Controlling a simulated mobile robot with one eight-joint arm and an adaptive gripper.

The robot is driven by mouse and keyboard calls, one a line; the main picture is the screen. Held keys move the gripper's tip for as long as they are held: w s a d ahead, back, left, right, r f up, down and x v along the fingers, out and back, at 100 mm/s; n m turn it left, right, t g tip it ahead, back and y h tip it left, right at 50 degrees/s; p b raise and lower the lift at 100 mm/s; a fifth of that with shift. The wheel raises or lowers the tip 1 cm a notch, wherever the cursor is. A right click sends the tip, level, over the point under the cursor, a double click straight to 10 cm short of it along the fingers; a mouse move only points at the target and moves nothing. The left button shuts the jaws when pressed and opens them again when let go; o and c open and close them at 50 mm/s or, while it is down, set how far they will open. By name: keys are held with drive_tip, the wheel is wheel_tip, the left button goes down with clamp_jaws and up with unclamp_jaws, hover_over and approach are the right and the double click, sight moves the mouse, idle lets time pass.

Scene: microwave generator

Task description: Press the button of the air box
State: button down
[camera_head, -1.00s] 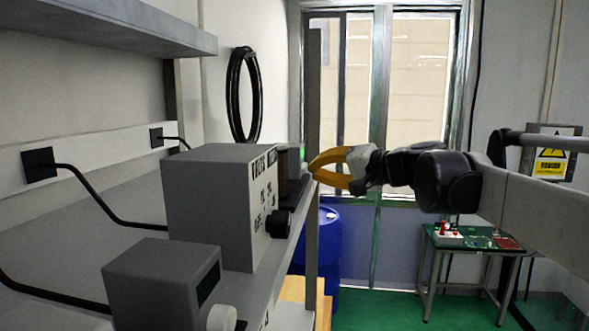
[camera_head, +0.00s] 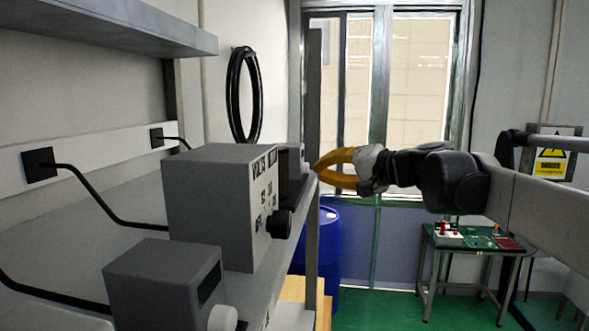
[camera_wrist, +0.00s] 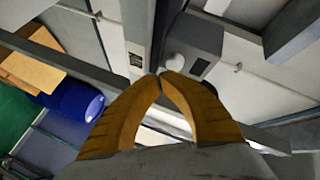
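A small grey box (camera_head: 291,158) stands on the shelf behind a larger meter box. It is the device nearest my gripper, but I can read no label naming it the air box. In the wrist view a grey box (camera_wrist: 190,42) with a round white button (camera_wrist: 177,63) and a dark display lies just beyond my fingertips. My gripper (camera_head: 318,173) has curved yellow fingers with the tips together, empty, just right of the small box. In the wrist view the fingertips (camera_wrist: 161,77) are just below the button. I cannot tell whether they touch it.
The grey meter box (camera_head: 215,205) with a black knob and a front box (camera_head: 160,285) with a white knob share the shelf. A shelf post (camera_head: 312,235) and a blue barrel (camera_head: 325,240) stand below my gripper. A small table (camera_head: 470,240) is at right.

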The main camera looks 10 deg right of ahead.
drive_tip(key=shift+d, duration=0.15)
drive_tip(key=s+d, duration=0.2)
drive_tip(key=d, duration=0.3)
drive_tip(key=shift+d, duration=0.35)
